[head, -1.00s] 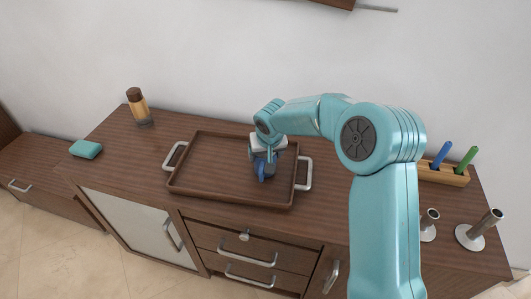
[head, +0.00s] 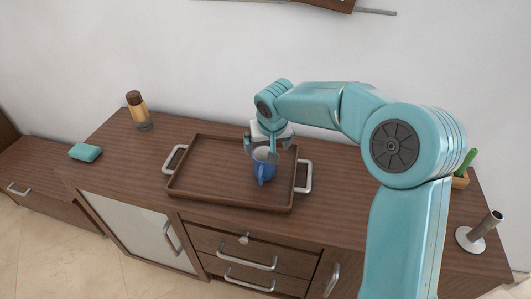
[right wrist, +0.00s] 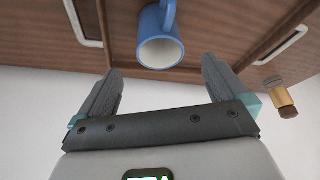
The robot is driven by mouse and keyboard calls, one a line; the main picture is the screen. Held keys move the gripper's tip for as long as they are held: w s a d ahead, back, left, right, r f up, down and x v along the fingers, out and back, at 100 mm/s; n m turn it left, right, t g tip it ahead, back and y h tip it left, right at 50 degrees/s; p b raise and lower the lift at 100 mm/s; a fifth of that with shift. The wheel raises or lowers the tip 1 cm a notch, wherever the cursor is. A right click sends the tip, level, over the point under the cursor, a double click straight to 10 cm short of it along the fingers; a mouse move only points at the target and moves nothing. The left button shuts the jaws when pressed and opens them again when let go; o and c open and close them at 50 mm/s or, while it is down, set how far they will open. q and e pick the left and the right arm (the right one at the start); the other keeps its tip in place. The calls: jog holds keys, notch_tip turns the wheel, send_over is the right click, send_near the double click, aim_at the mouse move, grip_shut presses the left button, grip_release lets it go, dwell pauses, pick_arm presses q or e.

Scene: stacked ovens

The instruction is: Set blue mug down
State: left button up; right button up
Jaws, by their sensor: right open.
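The blue mug (head: 263,171) stands upright in the brown wooden tray (head: 205,188), right of the tray's middle. Its handle faces the front of the cabinet. My right gripper (head: 264,150) is open and empty, just behind and above the mug. In the right wrist view the mug (right wrist: 161,46) is beyond the two spread fingertips (right wrist: 162,75), with clear space between it and the fingers. My left gripper is in neither view.
The tray has metal handles on both sides and rests on a wooden cabinet (head: 120,155). A brown-capped bottle (head: 138,111) and a teal block (head: 85,152) are to the left. A metal holder (head: 478,235) stands at the right.

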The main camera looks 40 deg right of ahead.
jog(key=v, duration=0.4)
jog(key=shift+s, duration=0.1)
dwell(0.5)
